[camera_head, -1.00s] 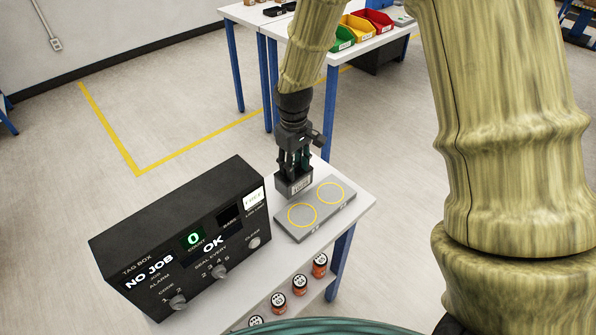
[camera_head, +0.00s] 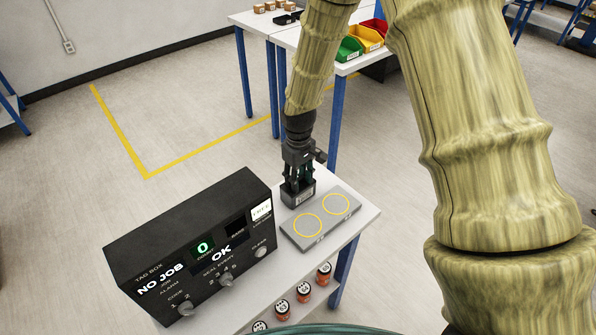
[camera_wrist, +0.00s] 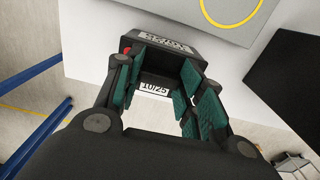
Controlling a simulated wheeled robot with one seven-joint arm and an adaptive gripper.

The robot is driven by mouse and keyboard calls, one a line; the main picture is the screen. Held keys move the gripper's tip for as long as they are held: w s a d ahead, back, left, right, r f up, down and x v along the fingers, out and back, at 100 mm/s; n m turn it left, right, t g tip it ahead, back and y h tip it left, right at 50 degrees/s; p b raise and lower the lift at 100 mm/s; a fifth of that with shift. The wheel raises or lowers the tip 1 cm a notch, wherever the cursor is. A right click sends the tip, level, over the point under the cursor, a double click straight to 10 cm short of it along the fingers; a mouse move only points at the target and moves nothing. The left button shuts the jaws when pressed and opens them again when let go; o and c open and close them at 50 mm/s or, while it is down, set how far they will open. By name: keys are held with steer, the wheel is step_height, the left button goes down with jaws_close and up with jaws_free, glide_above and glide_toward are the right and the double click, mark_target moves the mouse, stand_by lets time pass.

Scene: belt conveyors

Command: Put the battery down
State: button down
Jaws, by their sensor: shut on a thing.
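The battery (camera_head: 299,196) is a dark block with a white label on its side. My gripper (camera_head: 298,184) is shut on it from above, at the back of the white table between the tag box and the grey plate. In the wrist view the battery (camera_wrist: 195,46) sits between the green finger pads, with a red spot at its left and a label reading 10/25. Its underside is at or just above the table top; I cannot tell if it touches.
The black tag box (camera_head: 190,245) stands to the left, showing NO JOB, 0 and OK. The grey plate (camera_head: 322,219) with two yellow rings lies close to the right. Several orange-red jars (camera_head: 303,292) stand on a lower level in front. Coloured bins (camera_head: 362,40) are on a table behind.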

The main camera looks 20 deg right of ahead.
stand_by(0.3)
steer(key=c, duration=1.3)
jaws_free()
steer(key=shift+f, duration=0.1)
steer(key=o, duration=0.4)
steer(key=shift+r, duration=0.2)
